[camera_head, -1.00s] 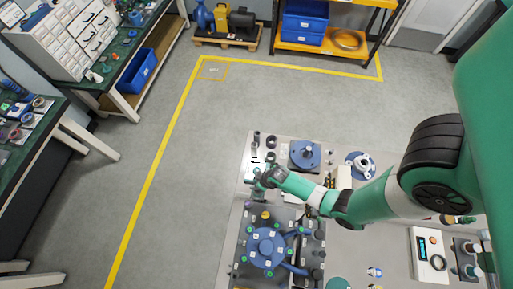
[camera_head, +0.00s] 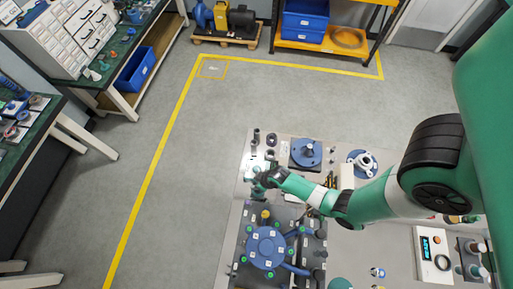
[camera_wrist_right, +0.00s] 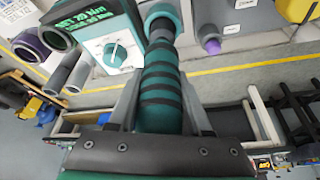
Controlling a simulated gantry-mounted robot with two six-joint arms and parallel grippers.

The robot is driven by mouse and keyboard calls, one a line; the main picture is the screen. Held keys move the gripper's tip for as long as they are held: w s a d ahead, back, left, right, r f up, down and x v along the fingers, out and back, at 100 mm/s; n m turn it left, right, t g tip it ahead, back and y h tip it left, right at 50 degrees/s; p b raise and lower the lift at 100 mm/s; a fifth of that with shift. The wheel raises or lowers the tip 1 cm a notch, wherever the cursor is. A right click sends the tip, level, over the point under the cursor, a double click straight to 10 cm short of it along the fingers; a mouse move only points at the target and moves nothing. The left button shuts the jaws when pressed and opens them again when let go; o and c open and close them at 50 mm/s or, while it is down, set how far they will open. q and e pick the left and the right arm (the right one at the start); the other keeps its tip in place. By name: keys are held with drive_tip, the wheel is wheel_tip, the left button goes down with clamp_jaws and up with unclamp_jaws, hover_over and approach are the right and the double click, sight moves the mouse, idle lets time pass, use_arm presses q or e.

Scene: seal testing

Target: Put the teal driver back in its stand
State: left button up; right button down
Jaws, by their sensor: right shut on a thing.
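The teal driver (camera_wrist_right: 160,85) has a ribbed handle with black bands, seen in the right wrist view. My right gripper (camera_wrist_right: 160,95) is shut around this handle, one finger on each side. The driver's far end reaches toward a teal ring (camera_wrist_right: 165,12) at the top edge. I cannot tell whether the ring belongs to the driver or its stand, or whether they touch. In the head view, my right gripper (camera_head: 262,180) is over the left part of the table, beyond the blue flanged cover. The stand is not clearly identifiable. My left gripper is not in view.
A purple-tipped part (camera_wrist_right: 212,45) is to the right. In the head view, a blue flanged cover (camera_head: 266,248) and a blue disc (camera_head: 306,152) flank the gripper.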

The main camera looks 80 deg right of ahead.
drive_tip(key=shift+f, duration=0.15)
drive_tip(key=shift+f+b, duration=0.3)
drive_tip(key=shift+b, duration=0.1)
drive_tip(key=shift+c, duration=1.3)
unclamp_jaws()
drive_tip(key=shift+r, duration=0.15)
wheel_tip(320, 180, up, 5)
drive_tip(key=p, duration=0.5)
